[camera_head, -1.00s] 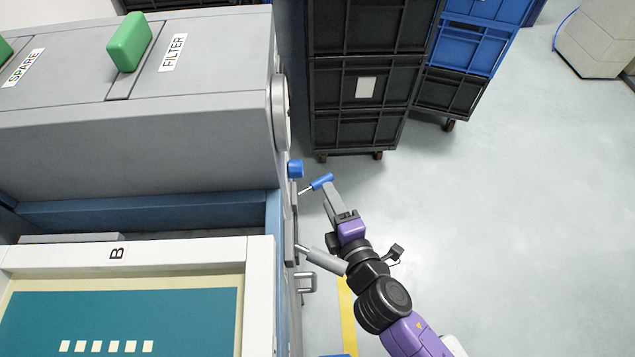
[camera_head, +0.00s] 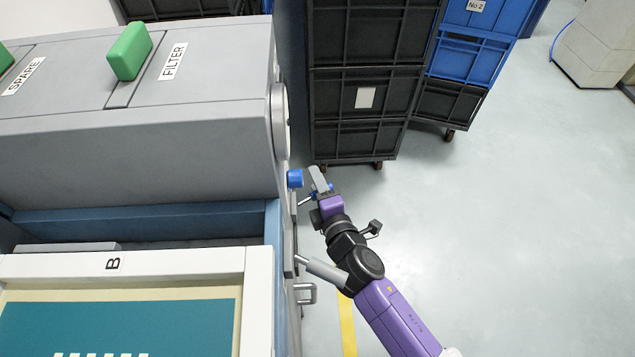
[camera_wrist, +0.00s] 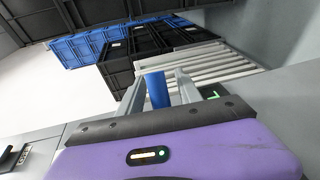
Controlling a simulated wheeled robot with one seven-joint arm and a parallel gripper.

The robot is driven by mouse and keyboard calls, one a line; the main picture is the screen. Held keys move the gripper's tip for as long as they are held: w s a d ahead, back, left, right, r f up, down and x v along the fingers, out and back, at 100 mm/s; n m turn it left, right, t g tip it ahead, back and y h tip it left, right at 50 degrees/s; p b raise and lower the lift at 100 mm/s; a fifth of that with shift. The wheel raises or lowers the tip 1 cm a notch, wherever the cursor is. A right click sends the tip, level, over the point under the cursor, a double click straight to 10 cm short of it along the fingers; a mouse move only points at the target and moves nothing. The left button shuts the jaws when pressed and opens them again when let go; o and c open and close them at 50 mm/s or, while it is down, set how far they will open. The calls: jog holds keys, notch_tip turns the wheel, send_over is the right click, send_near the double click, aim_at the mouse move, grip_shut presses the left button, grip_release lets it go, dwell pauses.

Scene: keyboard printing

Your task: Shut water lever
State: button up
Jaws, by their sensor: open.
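The water lever has a blue handle on a thin metal rod at the side of the grey machine. In the head view, only a small part of the blue handle (camera_head: 331,187) shows beside my gripper (camera_head: 318,180), which hides most of it. In the wrist view, the upright blue handle (camera_wrist: 157,90) stands between the two spread fingers of my gripper (camera_wrist: 160,84). The fingers are open, one on each side of it. I cannot tell whether either finger touches it.
A blue knob (camera_head: 295,178) sits on the machine's side just left of my gripper. The grey machine (camera_head: 150,150) fills the left. Black crates (camera_head: 360,90) stand on wheels behind. A metal handle (camera_head: 305,293) juts out below. The floor (camera_head: 520,220) at right is clear.

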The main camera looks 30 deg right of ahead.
jog(key=shift+c, duration=0.2)
grip_shut()
jog(key=shift+f, duration=0.1)
dwell(1.0)
